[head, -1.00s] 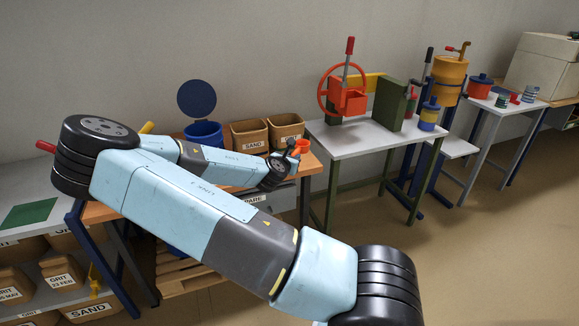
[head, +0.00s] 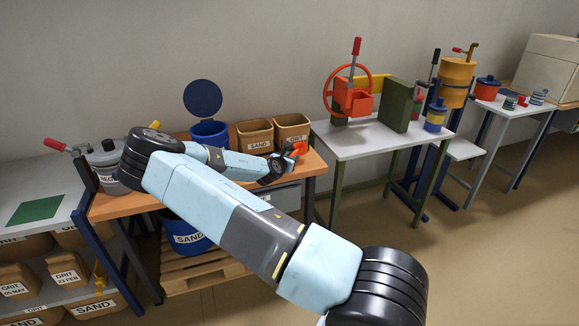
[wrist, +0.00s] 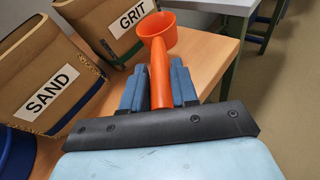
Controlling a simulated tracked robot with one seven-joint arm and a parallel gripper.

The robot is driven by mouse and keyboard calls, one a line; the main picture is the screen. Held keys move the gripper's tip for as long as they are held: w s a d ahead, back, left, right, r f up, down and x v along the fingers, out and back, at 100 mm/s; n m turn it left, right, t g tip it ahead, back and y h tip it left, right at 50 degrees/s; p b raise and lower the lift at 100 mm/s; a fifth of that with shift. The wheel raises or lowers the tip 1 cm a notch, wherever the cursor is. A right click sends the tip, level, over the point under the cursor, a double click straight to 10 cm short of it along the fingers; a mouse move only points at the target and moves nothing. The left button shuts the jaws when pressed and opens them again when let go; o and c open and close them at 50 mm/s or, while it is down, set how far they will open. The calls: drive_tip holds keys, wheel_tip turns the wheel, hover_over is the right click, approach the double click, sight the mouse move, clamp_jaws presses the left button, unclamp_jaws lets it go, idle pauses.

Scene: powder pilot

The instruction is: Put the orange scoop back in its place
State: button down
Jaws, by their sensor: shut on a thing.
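The orange scoop (wrist: 159,58) is in my gripper (wrist: 158,85). In the wrist view its handle lies between the two blue fingers, and its round cup points forward and up in the picture, over the wooden bench (wrist: 199,62). In the head view the scoop (head: 299,148) shows small at the end of my arm, near the bench's right end. My gripper (head: 289,153) is shut on the handle there, partly hidden by my wrist. Whether the scoop touches the bench I cannot tell.
The SAND box (wrist: 45,85) and GRIT box (wrist: 120,30) stand left of the scoop. A blue bucket (head: 209,134) with a raised round lid stands beside them. A grey lidded pot (head: 106,160) is at the bench's left. A white table (head: 360,142) with a red-wheeled press stands right.

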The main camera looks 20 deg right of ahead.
drive_tip(key=shift+w+d+f, duration=0.1)
drive_tip(key=shift+w+f, duration=0.4)
drive_tip(key=shift+f, duration=1.65)
drive_tip(key=c, duration=0.9)
unclamp_jaws()
drive_tip(key=shift+o, duration=0.2)
